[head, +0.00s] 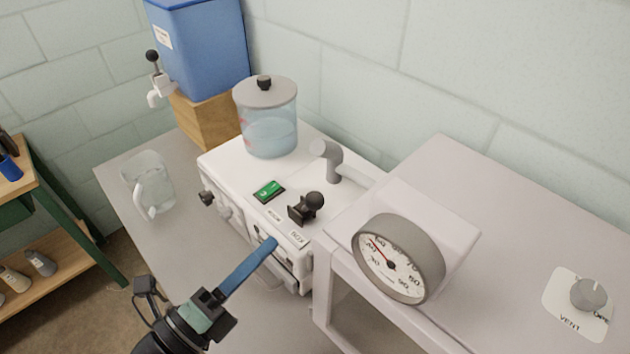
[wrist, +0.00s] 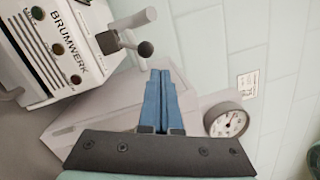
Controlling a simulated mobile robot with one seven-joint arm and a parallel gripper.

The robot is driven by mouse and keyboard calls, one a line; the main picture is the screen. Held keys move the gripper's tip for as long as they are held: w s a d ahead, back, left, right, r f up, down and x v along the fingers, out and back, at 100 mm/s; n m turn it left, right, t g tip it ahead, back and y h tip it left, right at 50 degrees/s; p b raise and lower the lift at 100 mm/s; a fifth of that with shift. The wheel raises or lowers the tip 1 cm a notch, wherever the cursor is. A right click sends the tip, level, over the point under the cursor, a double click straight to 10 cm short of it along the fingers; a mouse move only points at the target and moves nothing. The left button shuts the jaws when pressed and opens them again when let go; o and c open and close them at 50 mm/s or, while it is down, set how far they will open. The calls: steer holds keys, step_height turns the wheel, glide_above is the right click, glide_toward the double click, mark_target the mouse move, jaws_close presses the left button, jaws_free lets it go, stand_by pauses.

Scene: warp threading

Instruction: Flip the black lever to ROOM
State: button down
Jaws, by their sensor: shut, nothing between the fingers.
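The black lever (head: 308,207) with a ball knob stands on the top of a white machine (head: 228,170), by its right front edge. The lever also shows in the wrist view (wrist: 145,48), its ball sticking out from a dark block. Two small labels lie near the lever in the head view; I cannot read either surely, so I cannot tell which is ROOM. My gripper (head: 273,242) has long blue fingers, shut and empty, with tips at the machine's front edge, in front of and apart from the lever. The fingers show centrally in the wrist view (wrist: 160,75).
A grey spout (head: 327,158) rises behind the lever. A round gauge (head: 397,258) fronts the white box at right. A glass jug (head: 148,180) stands at left on the counter.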

mark_target(308, 206)
steer(key=shift+s+d+f+g+p, duration=0.15)
steer(key=shift+s+f+g+p, duration=0.15)
steer(key=shift+f, duration=0.25)
steer(key=shift+s+d+f+g+p, duration=0.1)
steer(key=shift+s+f+g+p, duration=0.15)
steer(key=shift+f+g, duration=0.25)
steer(key=p+x, duration=0.2)
steer(key=x, duration=0.8)
steer(key=shift+w+r+p, duration=0.1)
steer(key=shift+r+p, duration=0.1)
steer(key=shift+p, duration=0.2)
steer(key=shift+w+a+r+n+p, duration=0.1)
steer(key=shift+n+p, duration=0.2)
steer(key=shift+p, duration=0.05)
